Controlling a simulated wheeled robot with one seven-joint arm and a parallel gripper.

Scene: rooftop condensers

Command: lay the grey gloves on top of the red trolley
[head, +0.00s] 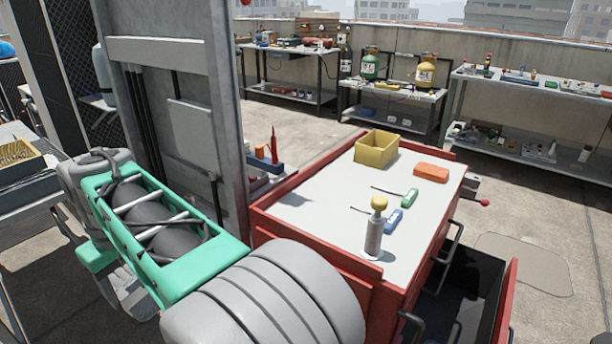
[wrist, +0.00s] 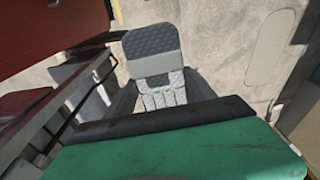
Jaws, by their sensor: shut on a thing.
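The grey gloves (wrist: 153,50) are in the wrist view, with a dark quilted part, a plain lighter band and a pale ribbed part. My gripper (wrist: 160,92) is shut on them, with its dark fingers on either side. The gloves hang over bare concrete floor. The red trolley (head: 325,205) stands at the centre right of the head view, with a pale grey top inside a red rim. The front left of its top is bare. My arm hides part of its near left side. I cannot make out the gloves in the head view.
On the trolley top are a yellow bin (head: 376,150), an orange block (head: 431,172), green-handled (head: 410,197) and blue-handled (head: 394,221) tools, and a grey cylinder with a yellow knob (head: 374,238). A drawer (head: 470,285) stands open on the right. A grey metal post (head: 190,110) rises behind my arm.

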